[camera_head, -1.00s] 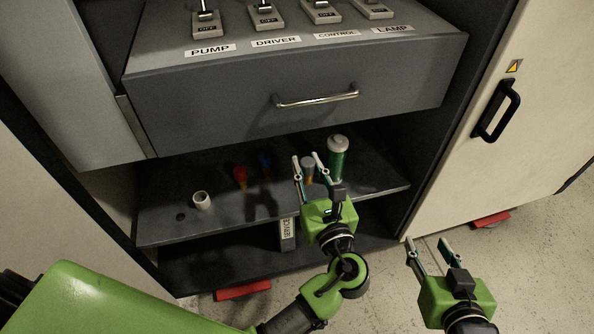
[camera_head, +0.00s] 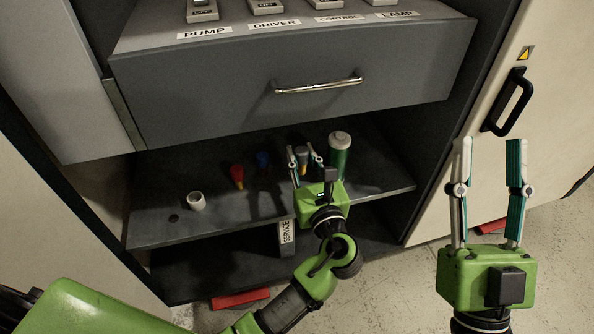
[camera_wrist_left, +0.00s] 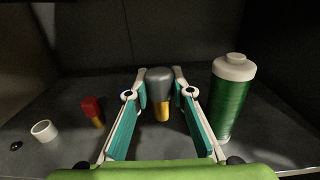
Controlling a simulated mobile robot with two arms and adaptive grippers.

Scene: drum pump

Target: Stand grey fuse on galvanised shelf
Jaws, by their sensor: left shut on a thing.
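The grey fuse (camera_head: 302,154), with a grey top and a yellow lower part, is between the fingers of my left gripper (camera_head: 304,152). The left wrist view shows the fuse (camera_wrist_left: 160,80) upright between the fingertips, which are shut on it. I cannot tell whether its lower end touches the shelf. The grey metal shelf (camera_head: 155,207) lies under the drawer, and my left gripper is over its right part. My right gripper (camera_head: 488,150) is open and empty, to the right in front of the cabinet.
A green cylinder with a white cap (camera_head: 340,155) stands just right of the fuse. A red fuse (camera_head: 237,175), a blue fuse (camera_head: 263,160) and a white ring (camera_head: 196,201) are to the left. The drawer (camera_head: 290,85) overhangs the shelf. The shelf's front left is mostly clear.

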